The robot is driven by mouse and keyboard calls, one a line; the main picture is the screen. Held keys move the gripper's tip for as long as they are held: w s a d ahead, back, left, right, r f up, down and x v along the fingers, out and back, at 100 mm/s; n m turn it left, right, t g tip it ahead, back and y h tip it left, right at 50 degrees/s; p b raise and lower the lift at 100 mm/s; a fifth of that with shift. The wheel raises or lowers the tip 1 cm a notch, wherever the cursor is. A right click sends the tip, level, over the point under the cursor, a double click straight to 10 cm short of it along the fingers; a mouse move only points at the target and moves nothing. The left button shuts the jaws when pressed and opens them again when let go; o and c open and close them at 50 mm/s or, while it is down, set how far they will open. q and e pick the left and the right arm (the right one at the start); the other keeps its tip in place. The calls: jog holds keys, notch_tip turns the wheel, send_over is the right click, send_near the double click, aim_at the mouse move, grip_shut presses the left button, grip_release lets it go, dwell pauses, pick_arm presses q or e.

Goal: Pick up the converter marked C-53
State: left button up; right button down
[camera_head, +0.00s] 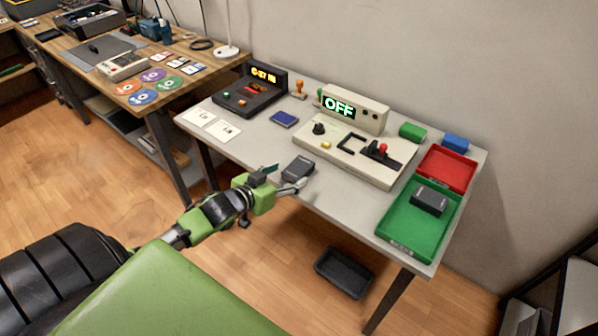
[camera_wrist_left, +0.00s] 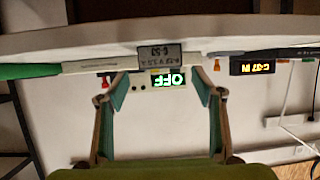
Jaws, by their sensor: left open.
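The converter marked C-53 (camera_head: 298,168) is a small dark grey box near the front edge of the grey table. In the left wrist view, which is upside down, the converter (camera_wrist_left: 160,57) shows its label end with "C-53" on it. My left gripper (camera_head: 288,184) is at the table's front edge, just in front of the converter. In the wrist view the gripper (camera_wrist_left: 157,88) is open, its fingers apart with the converter centred beyond the tips. Nothing is between the fingers. My right gripper is not in view.
A similar dark box (camera_head: 430,198) lies in the green tray (camera_head: 402,238) at the right, beside a red tray (camera_head: 463,166). A beige console (camera_head: 372,162) reading OFF stands behind the converter.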

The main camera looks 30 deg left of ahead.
aim_at(297, 169)
pick_arm(q)
jog(key=shift+x, duration=3.45)
jog(key=shift+r, duration=0.15)
jog(key=c, duration=1.4)
